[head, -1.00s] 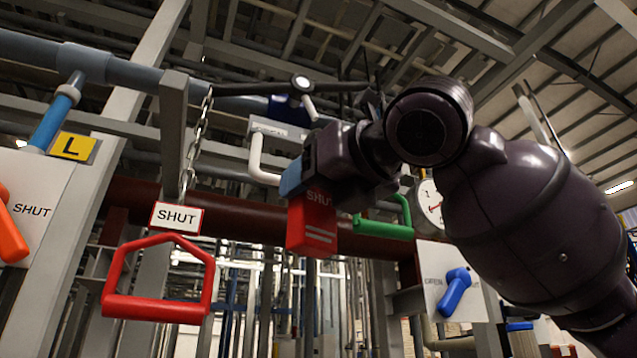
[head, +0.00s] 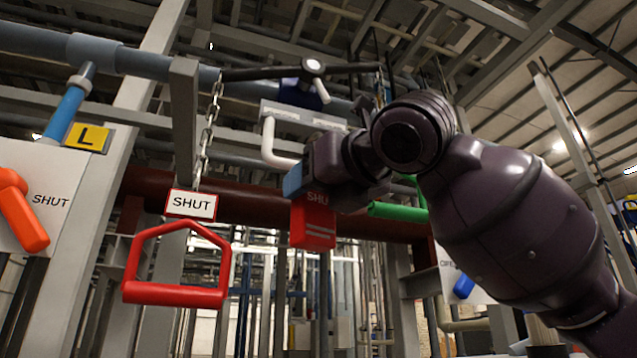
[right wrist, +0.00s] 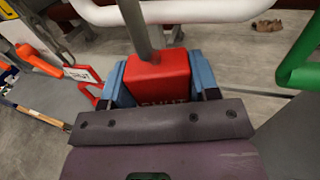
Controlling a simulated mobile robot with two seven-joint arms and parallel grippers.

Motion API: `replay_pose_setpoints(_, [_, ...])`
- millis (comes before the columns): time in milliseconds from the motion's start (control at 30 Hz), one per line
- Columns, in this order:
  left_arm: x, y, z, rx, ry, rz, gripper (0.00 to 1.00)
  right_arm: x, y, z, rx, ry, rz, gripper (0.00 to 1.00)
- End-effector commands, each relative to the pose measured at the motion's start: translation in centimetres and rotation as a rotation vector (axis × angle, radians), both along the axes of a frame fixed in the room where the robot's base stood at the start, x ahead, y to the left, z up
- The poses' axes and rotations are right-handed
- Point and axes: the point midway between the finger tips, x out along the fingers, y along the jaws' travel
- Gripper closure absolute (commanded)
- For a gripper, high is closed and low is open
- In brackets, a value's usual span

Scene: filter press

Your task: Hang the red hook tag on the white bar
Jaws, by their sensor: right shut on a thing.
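The red hook tag (head: 313,224) hangs upright below my right gripper (head: 294,182) in the head view. The gripper is shut on it; in the right wrist view, the blue fingers (right wrist: 163,82) clasp the red block (right wrist: 160,75) from both sides. The tag's grey stem (right wrist: 135,28) rises from the block and crosses in front of the white bar (right wrist: 200,11). The white bar (head: 270,145) also shows in the head view, just left of and above the gripper. The hook's top is out of view, so I cannot tell whether it is over the bar. My left gripper is not in view.
A red handle (head: 173,294) and a SHUT sign (head: 191,204) hang on a chain at left. A green handle (head: 395,211) is close behind my right wrist. An orange lever (head: 22,210) is at far left, a blue lever (head: 463,286) at right.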

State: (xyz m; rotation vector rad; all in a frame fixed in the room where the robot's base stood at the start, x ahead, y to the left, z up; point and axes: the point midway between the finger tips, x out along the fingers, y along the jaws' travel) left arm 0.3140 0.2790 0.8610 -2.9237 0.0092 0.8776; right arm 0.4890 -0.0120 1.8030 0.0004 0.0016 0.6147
Motion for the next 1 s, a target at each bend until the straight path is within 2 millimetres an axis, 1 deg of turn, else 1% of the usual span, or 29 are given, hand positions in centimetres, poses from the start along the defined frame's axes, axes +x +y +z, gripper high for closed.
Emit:
replay_pose_setpoints(167, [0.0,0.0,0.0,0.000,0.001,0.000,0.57,0.9,0.2,0.0,0.000,0.000,-0.001,0.70])
replay_pose_setpoints(500, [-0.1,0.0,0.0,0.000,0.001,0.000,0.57,2.0,0.6,-1.1,0.001,-0.001,-0.001,0.70])
replay_pose_setpoints(700, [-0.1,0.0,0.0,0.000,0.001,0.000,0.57,2.4,0.7,-1.9,0.000,0.000,-0.002,0.70])
replay_pose_setpoints(1000, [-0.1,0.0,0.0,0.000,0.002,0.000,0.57,2.3,0.7,-2.6,0.000,-0.001,-0.001,0.70])
